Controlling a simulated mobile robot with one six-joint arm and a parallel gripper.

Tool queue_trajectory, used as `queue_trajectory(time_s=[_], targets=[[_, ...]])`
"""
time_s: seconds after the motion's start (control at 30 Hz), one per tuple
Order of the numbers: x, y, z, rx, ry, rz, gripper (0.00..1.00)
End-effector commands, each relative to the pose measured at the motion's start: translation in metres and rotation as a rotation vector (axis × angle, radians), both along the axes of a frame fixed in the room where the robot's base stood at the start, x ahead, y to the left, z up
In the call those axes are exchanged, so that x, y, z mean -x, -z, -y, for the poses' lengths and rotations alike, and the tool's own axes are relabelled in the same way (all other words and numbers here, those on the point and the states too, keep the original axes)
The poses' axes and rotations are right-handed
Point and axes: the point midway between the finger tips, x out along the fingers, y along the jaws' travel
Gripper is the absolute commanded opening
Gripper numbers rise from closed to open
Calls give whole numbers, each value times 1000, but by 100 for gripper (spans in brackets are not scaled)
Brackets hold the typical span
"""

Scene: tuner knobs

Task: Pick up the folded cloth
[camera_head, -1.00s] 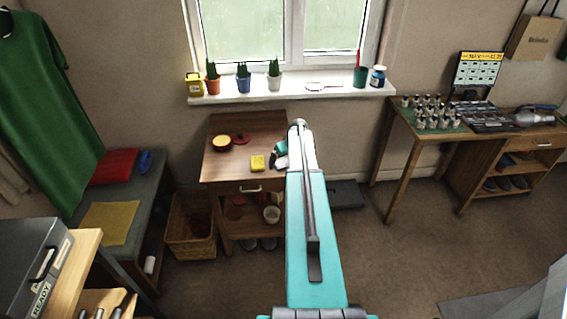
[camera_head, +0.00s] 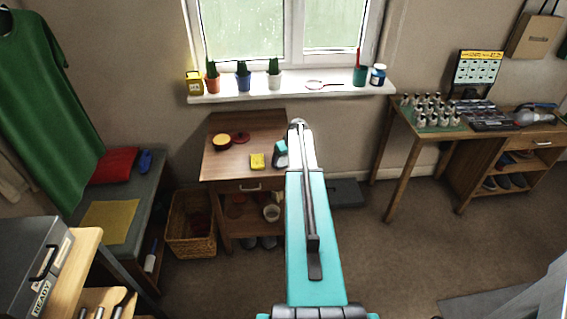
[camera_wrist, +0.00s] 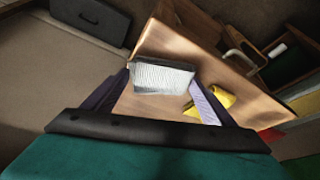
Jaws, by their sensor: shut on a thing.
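The folded cloth (camera_wrist: 163,77) shows in the wrist view as a pale, finely ribbed flat bundle between my fingers. My gripper (camera_wrist: 158,96) is shut on it, with one finger at each side. In the head view my gripper (camera_head: 281,158) is at the right side of the small wooden table (camera_head: 220,170), largely hidden by my arm. Whether the cloth touches the tabletop or hangs just above it, I cannot tell.
A round yellow-topped tin (camera_head: 221,141) and a red lid (camera_head: 240,138) stand farther back. A wicker basket (camera_head: 190,225) is at the table's left. The windowsill (camera_head: 300,91) with pots is behind.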

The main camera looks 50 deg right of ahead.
Motion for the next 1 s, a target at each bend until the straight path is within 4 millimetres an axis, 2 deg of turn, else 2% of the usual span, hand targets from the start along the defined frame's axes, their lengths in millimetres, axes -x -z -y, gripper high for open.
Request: queue_trajectory(time_s=[0.37,0.57,0.7,1.0], targets=[[0,-5,0,0,0,1,53],[0,-18,0,1,0,2,53],[0,-33,0,2,0,3,53],[67,-39,15,0,3,1,53]])
